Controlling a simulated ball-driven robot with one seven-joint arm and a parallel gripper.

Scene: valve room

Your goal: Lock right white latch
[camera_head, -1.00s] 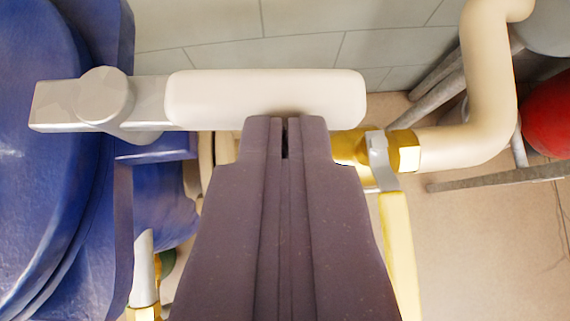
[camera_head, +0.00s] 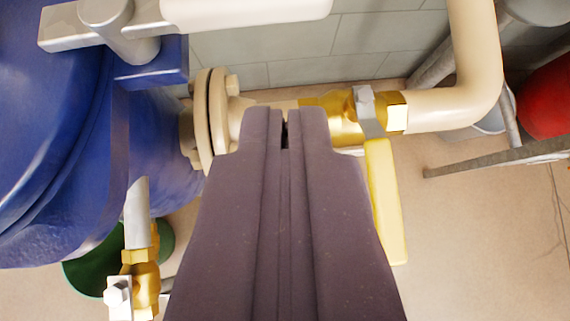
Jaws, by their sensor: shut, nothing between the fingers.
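The white latch (camera_head: 245,10) is a pale rounded handle on a grey metal arm with a round pivot (camera_head: 105,12), at the upper left beside the blue tank. Its upper edge is cut off by the top of the picture. My gripper (camera_head: 285,112) is shut and empty, pointing up the picture from the bottom centre. Its tips appear below the handle in the picture, with a visible gap between them. The tips overlap the cream pipe and brass valve behind them. No second white latch shows.
The blue tank (camera_head: 50,150) fills the left side. A brass valve (camera_head: 340,118) with a yellow lever (camera_head: 385,200) is right of my gripper. A cream pipe (camera_head: 480,60) bends upward at right. A small brass valve (camera_head: 142,270) and a red object (camera_head: 545,90) also show.

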